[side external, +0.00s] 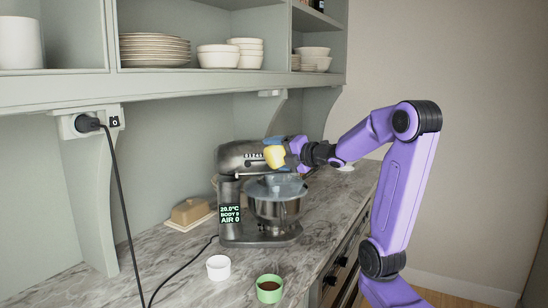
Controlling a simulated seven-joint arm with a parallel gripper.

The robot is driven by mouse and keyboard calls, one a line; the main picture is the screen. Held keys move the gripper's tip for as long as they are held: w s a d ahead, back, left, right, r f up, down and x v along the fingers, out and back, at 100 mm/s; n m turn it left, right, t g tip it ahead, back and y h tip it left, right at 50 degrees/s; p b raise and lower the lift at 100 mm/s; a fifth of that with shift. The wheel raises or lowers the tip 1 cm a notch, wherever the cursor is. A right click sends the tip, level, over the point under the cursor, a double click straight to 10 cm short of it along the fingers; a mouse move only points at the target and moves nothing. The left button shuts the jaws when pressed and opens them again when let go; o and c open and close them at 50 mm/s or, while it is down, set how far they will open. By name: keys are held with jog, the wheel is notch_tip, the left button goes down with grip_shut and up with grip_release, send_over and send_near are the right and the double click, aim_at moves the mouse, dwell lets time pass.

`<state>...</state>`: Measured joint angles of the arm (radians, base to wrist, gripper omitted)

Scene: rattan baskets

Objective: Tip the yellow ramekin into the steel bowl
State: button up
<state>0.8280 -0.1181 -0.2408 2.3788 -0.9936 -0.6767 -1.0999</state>
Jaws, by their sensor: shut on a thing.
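The yellow ramekin (274,157) is up beside the stand mixer's head, above the steel bowl (278,209). My gripper (284,149) comes from the right and is shut on the ramekin. The ramekin looks tilted, but it is too small to tell how far or what is inside. The steel bowl sits on the mixer's base under the head, with a bluish see-through piece (274,188) over its rim. The inside of the bowl is hidden from this side.
The grey mixer (236,156) stands on the marble counter. A white cup (218,268) and a green ramekin (269,290) with brown contents stand in front. A butter dish (189,213) is at left. A black cord (122,215) hangs at left; shelves overhang the back.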

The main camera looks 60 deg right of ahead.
jog(key=m, duration=0.1)
jog(key=m+t, duration=0.1)
jog(key=d+m, duration=0.1)
jog(key=shift+s+r, duration=0.25)
jog(key=m, duration=0.2)
jog(key=m+t, duration=0.1)
jog(key=d+r+m+t, duration=0.1)
jog(key=m, duration=0.1)
jog(key=shift+s+d+m, duration=0.1)
jog(key=shift+s+m, duration=0.2)
jog(key=shift+s, duration=0.05)
jog(key=shift+t+h, duration=0.3)
dwell(0.9)
jog(key=shift+s+d+m+h, duration=0.2)
jog(key=shift+m+h, duration=0.1)
jog(key=shift+m, duration=0.5)
jog(key=shift+d+m+t+h, duration=0.15)
jog(key=shift+m+t+h, duration=0.15)
jog(key=shift+m, duration=0.5)
jog(key=shift+f, duration=0.1)
